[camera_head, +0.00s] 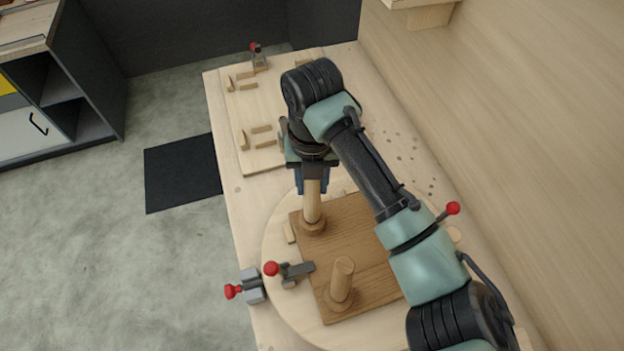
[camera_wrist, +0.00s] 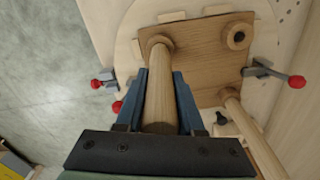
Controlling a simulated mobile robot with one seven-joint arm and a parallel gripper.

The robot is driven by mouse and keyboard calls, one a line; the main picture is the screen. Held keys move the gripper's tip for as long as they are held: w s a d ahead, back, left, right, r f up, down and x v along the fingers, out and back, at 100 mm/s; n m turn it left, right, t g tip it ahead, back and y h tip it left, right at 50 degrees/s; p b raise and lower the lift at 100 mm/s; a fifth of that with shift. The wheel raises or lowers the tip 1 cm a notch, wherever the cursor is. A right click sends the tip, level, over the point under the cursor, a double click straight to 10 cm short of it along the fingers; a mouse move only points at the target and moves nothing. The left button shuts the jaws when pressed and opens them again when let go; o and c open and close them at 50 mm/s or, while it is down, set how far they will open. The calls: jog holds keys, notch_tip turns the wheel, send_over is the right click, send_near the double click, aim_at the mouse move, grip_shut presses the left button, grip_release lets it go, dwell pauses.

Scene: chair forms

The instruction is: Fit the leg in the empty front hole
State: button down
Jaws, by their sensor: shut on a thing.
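My gripper (camera_head: 312,188) points down over the far left corner of the brown seat board (camera_head: 365,235), its blue fingers closed on a pale round leg (camera_head: 312,205). In the wrist view the leg (camera_wrist: 159,95) lies between both fingers. Its lower end meets a raised round collar (camera_head: 313,229) on the board, looking close to upright. I cannot tell how deep it sits. A second leg (camera_head: 341,275) stands in a collar at the near left corner. In the wrist view, another collar (camera_wrist: 238,37) with a dark open centre shows on the board; my arm covers that side in the head view.
The board lies on a round pale plate (camera_head: 277,250). Clamps with red knobs stand around it, one (camera_head: 296,270) at its left edge and another (camera_head: 252,287) farther left. A pale board with wooden blocks (camera_head: 245,125) lies beyond. A wood wall rises at right.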

jog(key=shift+c, duration=2.2)
grip_release()
notch_tip(320, 180, up, 13)
jog(key=shift+f+b, duration=0.1)
jog(key=shift+b, duration=0.7)
